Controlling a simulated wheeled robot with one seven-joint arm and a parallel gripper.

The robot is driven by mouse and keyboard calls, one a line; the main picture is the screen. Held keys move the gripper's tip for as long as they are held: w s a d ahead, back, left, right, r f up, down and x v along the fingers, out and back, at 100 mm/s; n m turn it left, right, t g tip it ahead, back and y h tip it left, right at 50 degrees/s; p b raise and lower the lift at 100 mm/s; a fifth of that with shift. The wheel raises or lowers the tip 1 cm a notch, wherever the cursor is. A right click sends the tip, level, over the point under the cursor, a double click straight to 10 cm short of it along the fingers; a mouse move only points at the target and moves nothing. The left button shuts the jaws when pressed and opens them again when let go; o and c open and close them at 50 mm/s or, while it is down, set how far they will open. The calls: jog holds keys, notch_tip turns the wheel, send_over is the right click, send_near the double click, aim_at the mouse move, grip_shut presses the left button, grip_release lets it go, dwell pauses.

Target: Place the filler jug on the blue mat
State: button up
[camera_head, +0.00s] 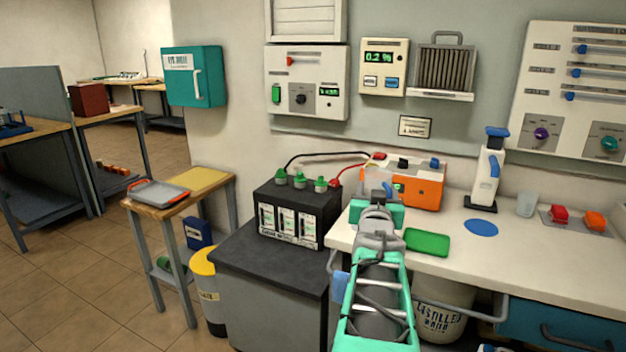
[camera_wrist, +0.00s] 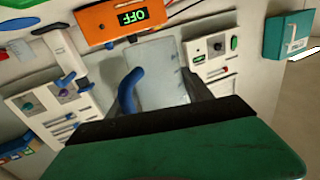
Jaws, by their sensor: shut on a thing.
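The filler jug (camera_wrist: 158,75) is a pale grey, see-through vessel with a blue handle (camera_wrist: 130,90). My gripper (camera_wrist: 160,98) is shut on it in the wrist view. In the head view my gripper (camera_head: 378,205) is at the left end of the white bench, in front of the orange charger; only a bit of blue shows there, and the jug's body is mostly hidden. The blue mat (camera_head: 481,227) is a flat oval on the bench, to the right of my gripper, and looks bare. It also seems to show at the wrist view's top left (camera_wrist: 19,23).
A green pad (camera_head: 427,242) lies between my gripper and the mat. A white and blue bottle (camera_head: 488,175) on a black base stands behind the mat. A clear cup (camera_head: 526,204) and a tray with red and orange pieces stand right. The orange charger (camera_head: 416,186) is behind my gripper.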

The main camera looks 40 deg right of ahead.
aim_at(379, 183)
jog(key=shift+r, duration=0.5)
jog(key=shift+s+a+r, duration=0.15)
jog(key=shift+s+r, duration=0.05)
jog(key=shift+r, duration=0.45)
jog(key=shift+s+a+r, duration=0.15)
jog(key=shift+r, duration=0.45)
notch_tip(379, 183, down, 6)
jog(key=a, duration=0.3)
jog(key=w+a+f+n+t+y, duration=0.4)
jog(key=a+f, duration=0.4)
jog(key=a, duration=0.6)
jog(key=w+a+f+n+t+y, duration=0.25)
jog(key=w+a+f+y, duration=0.4)
jog(key=a, duration=0.75)
jog(key=w+a+f+n+y, duration=0.1)
jog(key=a+n+y, duration=0.1)
jog(key=a, duration=0.5)
jog(key=w+a+f+n+y, duration=0.1)
jog(key=a+f+n+y, duration=0.1)
jog(key=a, duration=0.5)
jog(key=s+r+p, duration=0.4)
jog(key=r+p, duration=1)
jog(key=r, duration=0.3)
